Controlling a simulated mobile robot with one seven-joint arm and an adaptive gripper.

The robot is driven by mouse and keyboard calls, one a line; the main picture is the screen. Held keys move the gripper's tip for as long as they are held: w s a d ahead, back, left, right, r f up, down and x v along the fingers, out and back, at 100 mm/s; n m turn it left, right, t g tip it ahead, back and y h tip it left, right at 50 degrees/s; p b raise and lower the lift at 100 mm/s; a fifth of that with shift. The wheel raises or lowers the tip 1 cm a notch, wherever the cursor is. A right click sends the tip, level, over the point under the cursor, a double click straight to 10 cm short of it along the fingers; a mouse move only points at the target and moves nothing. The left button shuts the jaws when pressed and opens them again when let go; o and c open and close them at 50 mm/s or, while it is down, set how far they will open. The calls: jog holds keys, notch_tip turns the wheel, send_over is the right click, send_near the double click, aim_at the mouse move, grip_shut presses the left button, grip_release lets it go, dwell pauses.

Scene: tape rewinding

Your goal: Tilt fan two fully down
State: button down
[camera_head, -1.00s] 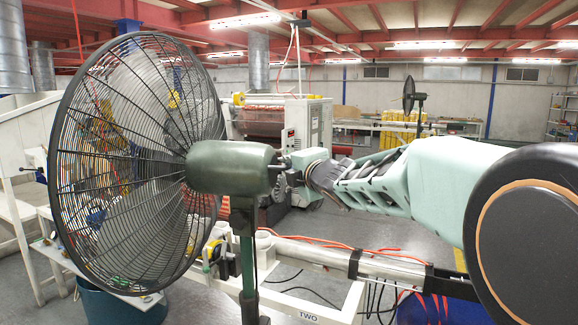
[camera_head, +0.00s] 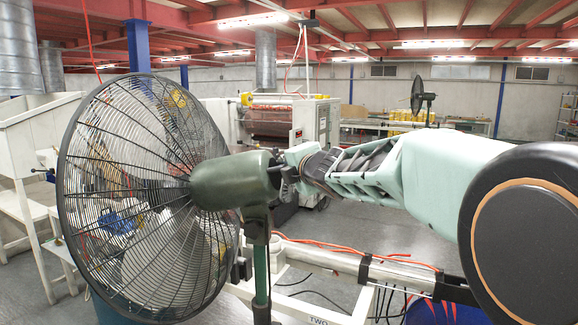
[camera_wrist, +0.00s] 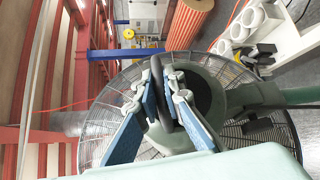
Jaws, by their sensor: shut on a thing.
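Fan two is the near fan, with a round black wire cage (camera_head: 145,200), a dark green motor housing (camera_head: 232,180) and a green post (camera_head: 261,265). Its cage faces left and tilts somewhat downward, with the rear of the housing raised. My gripper (camera_head: 287,174) is at the rear end of the housing, coming from the right. In the wrist view, the blue finger pads of my gripper (camera_wrist: 166,88) are closed around a dark handle (camera_wrist: 163,112) behind the housing. The exact contact is partly hidden by the fingers.
A white frame labelled TWO (camera_head: 318,320) stands below the fan, with a pipe (camera_head: 395,272) and orange cables. A second fan (camera_head: 419,95) stands far back. A white machine (camera_head: 312,125) is behind. A white bin-like structure (camera_head: 35,135) stands at left.

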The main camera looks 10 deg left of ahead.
jog(key=shift+r, duration=0.1)
jog(key=c, duration=2)
grip_release()
jog(key=shift+s+d, duration=0.1)
jog(key=shift+v, duration=3.65)
